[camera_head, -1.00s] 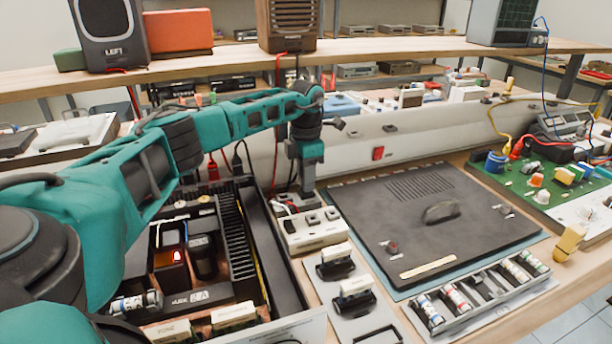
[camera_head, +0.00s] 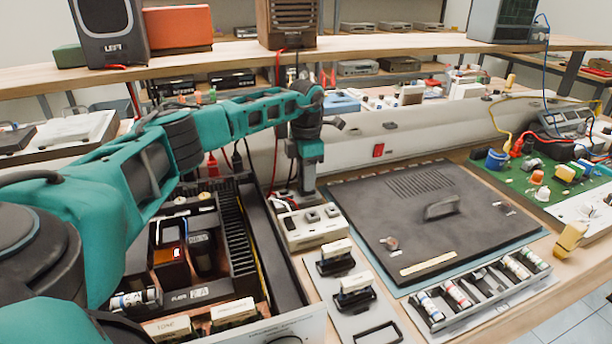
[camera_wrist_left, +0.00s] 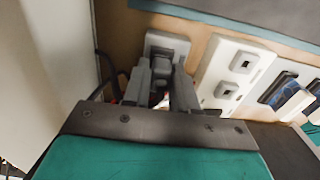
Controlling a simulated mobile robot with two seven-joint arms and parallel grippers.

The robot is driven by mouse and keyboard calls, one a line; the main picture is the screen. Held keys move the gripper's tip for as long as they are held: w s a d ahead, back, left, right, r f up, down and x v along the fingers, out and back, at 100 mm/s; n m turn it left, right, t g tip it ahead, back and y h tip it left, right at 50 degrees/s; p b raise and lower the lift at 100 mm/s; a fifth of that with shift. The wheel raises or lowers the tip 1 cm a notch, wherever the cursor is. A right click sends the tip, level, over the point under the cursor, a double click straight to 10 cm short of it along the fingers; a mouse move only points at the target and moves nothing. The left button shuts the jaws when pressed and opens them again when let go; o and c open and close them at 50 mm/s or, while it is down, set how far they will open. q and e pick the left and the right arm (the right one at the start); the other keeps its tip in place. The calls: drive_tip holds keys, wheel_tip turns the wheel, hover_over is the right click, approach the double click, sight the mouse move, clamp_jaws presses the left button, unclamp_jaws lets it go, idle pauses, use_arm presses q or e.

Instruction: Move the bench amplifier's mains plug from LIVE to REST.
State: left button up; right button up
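My left gripper (camera_head: 305,194) points down at the back left end of the white socket strip (camera_head: 313,230). In the left wrist view its two fingers (camera_wrist_left: 162,82) stand on either side of a small grey plug (camera_wrist_left: 161,70). The plug is at a pale grey socket plate (camera_wrist_left: 166,42), beside the white strip (camera_wrist_left: 238,68). I cannot tell whether the fingers press on the plug or whether it is fully seated. No LIVE or REST lettering is readable. My right gripper is not in view.
An open amplifier chassis (camera_head: 285,285) lies left of the strip. A dark lid panel (camera_head: 425,225) lies to the right. A parts tray (camera_head: 475,290) and a plate with black holders (camera_head: 352,300) are in front. A long white rail (camera_head: 420,137) runs behind.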

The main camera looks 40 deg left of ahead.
use_arm(q)
drive_tip(key=o, duration=0.5)
wheel_tip(320, 180, up, 18)
drive_tip(key=p, duration=0.7)
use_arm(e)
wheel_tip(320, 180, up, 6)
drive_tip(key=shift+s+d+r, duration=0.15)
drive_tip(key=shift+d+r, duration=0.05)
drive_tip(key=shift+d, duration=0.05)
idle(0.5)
